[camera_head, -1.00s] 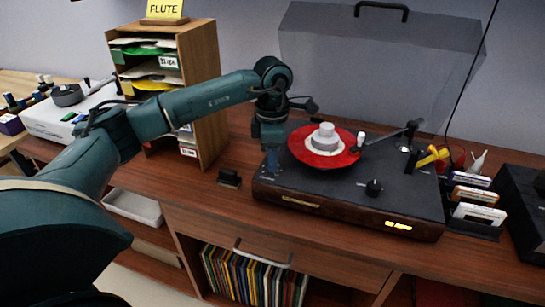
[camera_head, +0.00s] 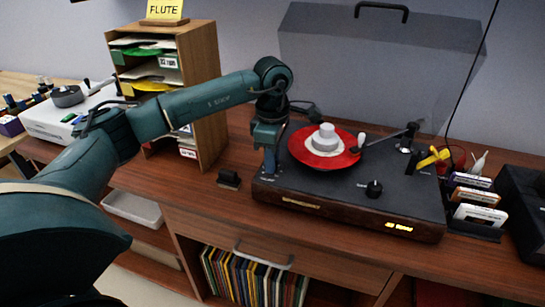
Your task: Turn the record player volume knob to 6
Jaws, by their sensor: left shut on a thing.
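The record player (camera_head: 335,203) stands on the wooden cabinet with its clear lid raised. A red record (camera_head: 308,153) with a white centre piece (camera_head: 324,137) lies on its platter. A black knob (camera_head: 374,188) stands at its right front; any scale numbers are too small to read. My left gripper (camera_head: 270,166) points down at the deck's left front corner, well left of that black knob. It is shut on a small part there, which the fingers hide. My right gripper is not in view.
The tonearm (camera_head: 390,134) lies right of the record. A cassette rack (camera_head: 474,232) stands to the right. A wooden paper shelf (camera_head: 205,90) stands left of the player, close to my left arm. A small black object (camera_head: 229,179) sits left of the player.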

